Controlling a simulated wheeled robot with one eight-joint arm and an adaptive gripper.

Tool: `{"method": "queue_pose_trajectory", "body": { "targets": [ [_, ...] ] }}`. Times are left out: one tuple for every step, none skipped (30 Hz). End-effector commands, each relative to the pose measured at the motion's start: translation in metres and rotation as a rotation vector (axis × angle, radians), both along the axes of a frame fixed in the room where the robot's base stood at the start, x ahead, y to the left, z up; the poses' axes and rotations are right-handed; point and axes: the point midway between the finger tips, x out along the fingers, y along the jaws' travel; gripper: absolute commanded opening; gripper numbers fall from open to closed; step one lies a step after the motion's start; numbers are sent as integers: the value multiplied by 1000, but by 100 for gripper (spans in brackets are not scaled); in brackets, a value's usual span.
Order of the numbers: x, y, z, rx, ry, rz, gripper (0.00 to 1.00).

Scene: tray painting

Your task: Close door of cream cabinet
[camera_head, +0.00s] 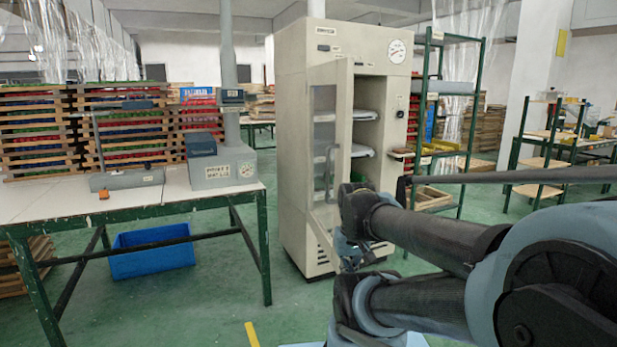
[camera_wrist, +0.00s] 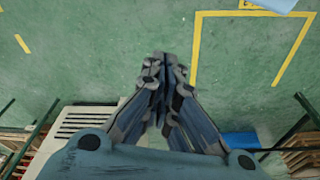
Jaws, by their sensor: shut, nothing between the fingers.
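The cream cabinet (camera_head: 369,45) stands upright in the middle of the head view. Its framed glass door (camera_head: 342,120) is partly open and swung out toward me. My arm hides the lower right of the cabinet and part of the door's lower end. My gripper (camera_head: 350,256) is low in front of the cabinet; I cannot tell if it touches the door. In the wrist view my gripper (camera_wrist: 160,65) is shut and empty above the green floor. A cream slotted panel, apparently the cabinet, shows at lower left.
A white-topped table (camera_head: 110,200) with a grey scale (camera_head: 220,168) stands at left, a blue bin (camera_head: 152,258) under it. A green rack (camera_head: 450,90) stands close to the cabinet's right. Green floor is open between table and cabinet. Yellow lines (camera_wrist: 194,50) mark the floor.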

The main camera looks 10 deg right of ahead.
Motion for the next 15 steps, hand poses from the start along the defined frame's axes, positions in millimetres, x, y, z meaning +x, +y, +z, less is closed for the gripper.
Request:
{"method": "queue_pose_trajectory", "body": {
  "targets": [
    [0,0,0,0,0,0,0],
    [0,0,0,0,0,0,0],
    [0,0,0,0,0,0,0],
    [0,0,0,0,0,0,0],
    [0,0,0,0,0,0,0],
    [0,0,0,0,0,0,0],
    [0,0,0,0,0,1,0],
    [-4,0,3,0,-6,3,0],
    [-7,0,7,-2,-10,9,0],
    [-6,0,10,-5,-9,15,0],
    [-4,0,13,-8,-7,26,0],
    [0,0,19,-13,-4,45,0],
    [5,0,25,-19,0,63,0],
    [9,2,31,-25,4,83,0],
    [16,3,41,-35,11,116,0]
  ]
}}
